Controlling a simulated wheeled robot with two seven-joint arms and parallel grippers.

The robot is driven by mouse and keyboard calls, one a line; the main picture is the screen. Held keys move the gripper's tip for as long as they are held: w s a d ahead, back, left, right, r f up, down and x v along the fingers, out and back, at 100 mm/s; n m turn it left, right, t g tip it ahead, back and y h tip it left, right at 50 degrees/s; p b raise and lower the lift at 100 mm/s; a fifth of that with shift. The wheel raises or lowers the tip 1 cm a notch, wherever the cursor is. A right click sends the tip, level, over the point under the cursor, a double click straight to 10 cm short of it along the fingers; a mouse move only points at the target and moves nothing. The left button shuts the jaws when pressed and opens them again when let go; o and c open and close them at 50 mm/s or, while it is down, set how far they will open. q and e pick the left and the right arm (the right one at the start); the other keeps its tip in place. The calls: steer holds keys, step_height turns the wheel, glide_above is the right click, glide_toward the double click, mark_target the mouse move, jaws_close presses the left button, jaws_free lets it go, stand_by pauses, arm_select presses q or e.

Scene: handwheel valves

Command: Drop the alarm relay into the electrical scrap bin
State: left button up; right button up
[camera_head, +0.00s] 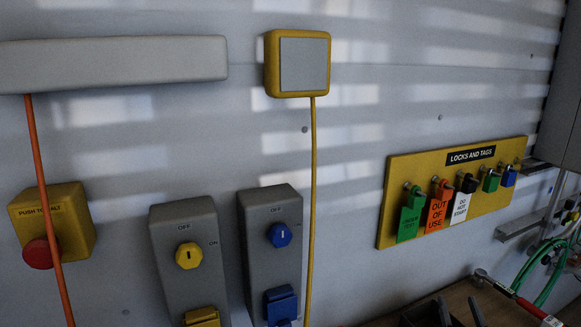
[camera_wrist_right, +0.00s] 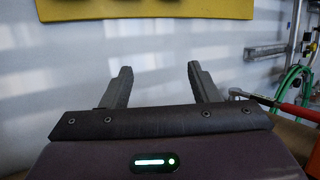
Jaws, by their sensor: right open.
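I see no alarm relay and no electrical scrap bin that I can identify in either view. My right gripper (camera_head: 460,308) shows only at the bottom edge of the head view, in front of a brown wooden surface. In the right wrist view my right gripper (camera_wrist_right: 159,70) has its two dark fingers wide apart, with nothing between them and the pale wall beyond. My left gripper is not in view.
A yellow lock board (camera_head: 455,190) hangs on the wall. Grey switch boxes (camera_head: 188,250) and a red stop button (camera_head: 38,253) are at left. A red-handled tool (camera_head: 528,308) and green hose (camera_head: 540,262) lie right of my gripper.

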steer(key=d+b+v, duration=0.1)
steer(key=v, duration=0.6)
steer(key=shift+s+a+b, duration=0.35)
steer(key=shift+a+b, duration=0.05)
steer(key=shift+a, duration=0.1)
steer(key=shift+f, duration=0.2)
